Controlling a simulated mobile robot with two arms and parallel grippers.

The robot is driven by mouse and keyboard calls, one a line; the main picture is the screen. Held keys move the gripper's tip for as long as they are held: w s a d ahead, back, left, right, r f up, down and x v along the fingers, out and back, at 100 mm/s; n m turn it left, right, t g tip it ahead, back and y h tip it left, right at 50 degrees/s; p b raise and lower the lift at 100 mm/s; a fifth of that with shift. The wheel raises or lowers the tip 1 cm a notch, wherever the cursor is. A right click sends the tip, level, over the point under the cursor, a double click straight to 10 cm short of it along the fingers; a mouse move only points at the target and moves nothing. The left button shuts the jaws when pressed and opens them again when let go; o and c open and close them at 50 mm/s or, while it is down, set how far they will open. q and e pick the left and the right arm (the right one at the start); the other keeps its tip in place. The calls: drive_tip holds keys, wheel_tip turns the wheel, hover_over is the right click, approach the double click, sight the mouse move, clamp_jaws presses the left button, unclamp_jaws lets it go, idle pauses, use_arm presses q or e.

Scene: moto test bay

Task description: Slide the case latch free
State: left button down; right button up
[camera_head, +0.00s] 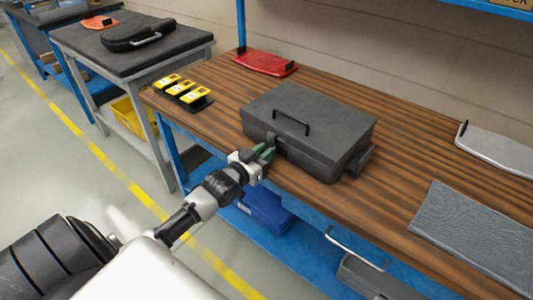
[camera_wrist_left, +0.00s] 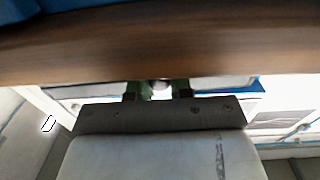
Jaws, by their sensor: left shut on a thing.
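The dark grey case (camera_head: 308,122) lies closed on the wooden workbench, with a black handle (camera_head: 291,122) on its lid. My left gripper (camera_head: 264,151) has green fingertips and reaches the case's front side from the bench's front edge. It is shut on the case latch, which is mostly hidden by the fingers in the head view. In the left wrist view, a small rounded grey piece (camera_wrist_left: 160,84) shows between the green fingertips (camera_wrist_left: 158,92). My right gripper is in neither view.
The workbench (camera_head: 400,190) carries yellow-and-black devices (camera_head: 187,92), a red board (camera_head: 268,63), a light grey board (camera_head: 497,147) and a grey ribbed mat (camera_head: 475,228). A blue box (camera_head: 265,211) sits below. Bare wood lies right of the case.

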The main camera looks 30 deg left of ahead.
use_arm(q)
drive_tip(key=c, duration=1)
unclamp_jaws()
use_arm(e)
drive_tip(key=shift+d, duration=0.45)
use_arm(q)
drive_tip(key=shift+o, duration=0.2)
drive_tip(key=s+a, duration=0.1)
drive_tip(key=s, duration=1)
drive_tip(key=shift+a, duration=0.15)
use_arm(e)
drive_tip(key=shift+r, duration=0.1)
use_arm(q)
drive_tip(key=shift+w, duration=0.1)
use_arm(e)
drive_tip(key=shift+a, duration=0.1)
